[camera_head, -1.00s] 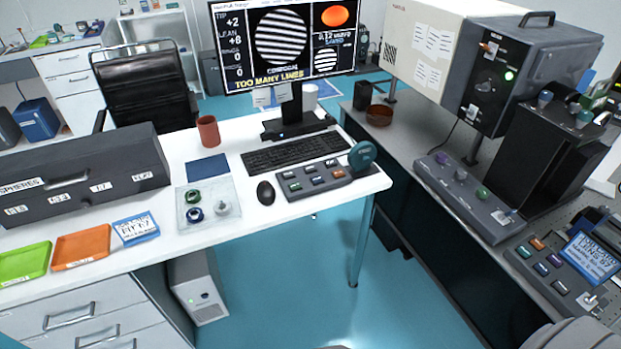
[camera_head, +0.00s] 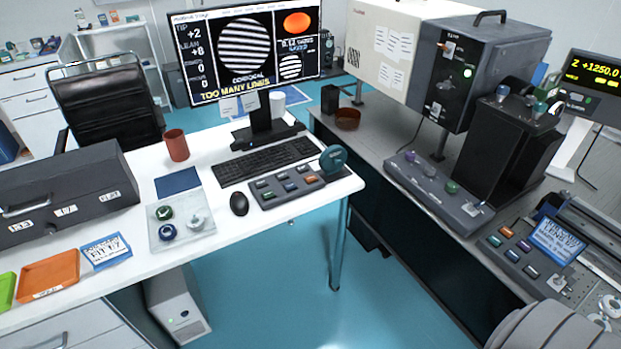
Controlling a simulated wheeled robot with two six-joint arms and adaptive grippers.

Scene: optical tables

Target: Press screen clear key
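The monitor (camera_head: 253,97) stands at the back of the white desk; its screen shows striped circles, an orange disc and the words "TOO MANY LINES". A dark key panel (camera_head: 262,201) with several coloured keys lies on the desk in front of the keyboard (camera_head: 268,159). A second key panel (camera_head: 541,285) with coloured keys lies on the right-hand bench. The key labels are too small to read, so I cannot tell which is the screen clear key. Neither of my grippers is in view.
A mouse (camera_head: 239,204), a clear tray (camera_head: 155,240) with round parts and a red cup (camera_head: 176,145) are on the desk. A green round object (camera_head: 333,159) stands beside the desk panel. A blue-and-white card (camera_head: 557,240) stands by the bench panel. Teal floor separates desk and bench.

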